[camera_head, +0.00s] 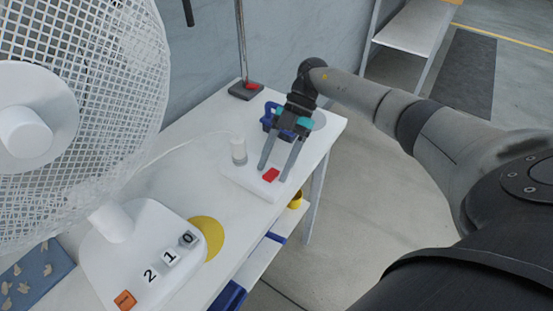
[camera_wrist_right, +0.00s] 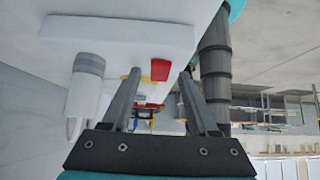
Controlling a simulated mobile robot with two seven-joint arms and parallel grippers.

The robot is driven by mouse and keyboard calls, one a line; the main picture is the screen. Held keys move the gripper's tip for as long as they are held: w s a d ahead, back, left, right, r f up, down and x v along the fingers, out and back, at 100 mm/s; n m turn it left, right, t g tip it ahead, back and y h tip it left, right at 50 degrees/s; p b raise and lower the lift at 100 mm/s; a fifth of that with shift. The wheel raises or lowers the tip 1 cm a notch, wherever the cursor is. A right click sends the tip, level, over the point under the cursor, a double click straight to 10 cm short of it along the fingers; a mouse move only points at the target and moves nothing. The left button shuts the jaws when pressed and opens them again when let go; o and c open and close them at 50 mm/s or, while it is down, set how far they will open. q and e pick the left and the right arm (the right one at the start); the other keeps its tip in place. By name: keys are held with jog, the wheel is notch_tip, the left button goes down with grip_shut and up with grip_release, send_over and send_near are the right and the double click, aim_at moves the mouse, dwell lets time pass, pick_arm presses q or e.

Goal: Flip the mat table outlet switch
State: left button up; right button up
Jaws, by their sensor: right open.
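The outlet is a white block (camera_head: 240,177) on the white table, with a red switch (camera_head: 270,174) at its near right end. A white plug (camera_head: 239,151) with a pale cord stands in its other end. My right gripper (camera_head: 273,172) is open and empty, its two fingers reaching down around the red switch. In the right wrist view, the red switch (camera_wrist_right: 160,70) shows between the fingertips (camera_wrist_right: 160,73), and the plug (camera_wrist_right: 84,84) is left of them. I cannot tell whether a finger touches the block. My left gripper is not in view.
A blue object (camera_head: 268,116) and a stand with a dark base (camera_head: 246,90) are behind my gripper. A yellow ring (camera_head: 295,200) is below the table edge.

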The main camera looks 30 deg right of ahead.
jog(key=v, duration=1.5)
jog(key=shift+w+d+r, duration=0.1)
dwell(0.6)
